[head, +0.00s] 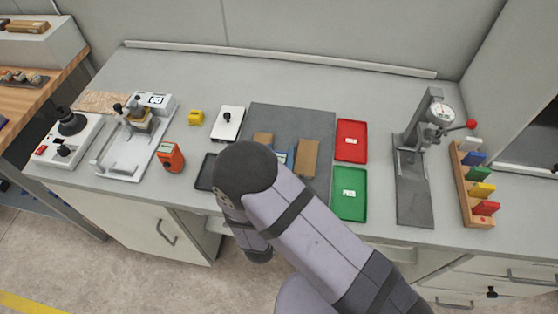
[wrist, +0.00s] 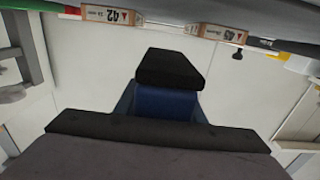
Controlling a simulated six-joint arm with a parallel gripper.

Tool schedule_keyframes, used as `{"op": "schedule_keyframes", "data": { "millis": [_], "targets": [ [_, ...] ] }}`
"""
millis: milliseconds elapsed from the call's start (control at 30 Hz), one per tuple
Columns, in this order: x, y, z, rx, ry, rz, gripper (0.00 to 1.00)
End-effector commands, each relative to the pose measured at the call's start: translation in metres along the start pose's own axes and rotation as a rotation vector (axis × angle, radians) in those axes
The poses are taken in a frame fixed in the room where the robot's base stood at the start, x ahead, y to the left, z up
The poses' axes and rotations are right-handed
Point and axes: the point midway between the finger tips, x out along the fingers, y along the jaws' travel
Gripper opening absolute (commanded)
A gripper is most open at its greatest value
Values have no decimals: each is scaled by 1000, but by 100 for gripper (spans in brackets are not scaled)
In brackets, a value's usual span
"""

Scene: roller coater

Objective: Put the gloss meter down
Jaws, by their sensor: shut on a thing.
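The gloss meter (wrist: 168,70) appears in the wrist view as a blue body with a black end, straight ahead of the camera. My gripper (wrist: 165,108) is shut on it, with a dark bar across the view below it. In the head view, my arm hides the gripper and most of what it holds. A small blue piece with a pale face (head: 283,157) shows just beside my arm, over the grey mat (head: 300,118); I cannot tell whether it is the meter.
Brown panels (head: 307,157) are on the mat; numbered panel ends (wrist: 108,15) show in the wrist view. Red (head: 360,156) and green (head: 340,212) trays lie right. A dark tray (head: 205,172) and orange instrument (head: 171,157) are left. A gauge stand (head: 413,190) is further right.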

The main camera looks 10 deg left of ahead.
Motion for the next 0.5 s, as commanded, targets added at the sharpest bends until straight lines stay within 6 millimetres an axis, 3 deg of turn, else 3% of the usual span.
{"op": "schedule_keyframes", "data": {
  "millis": [500],
  "targets": [
    [0,0,-54,1,3,0,0]
  ]
}}
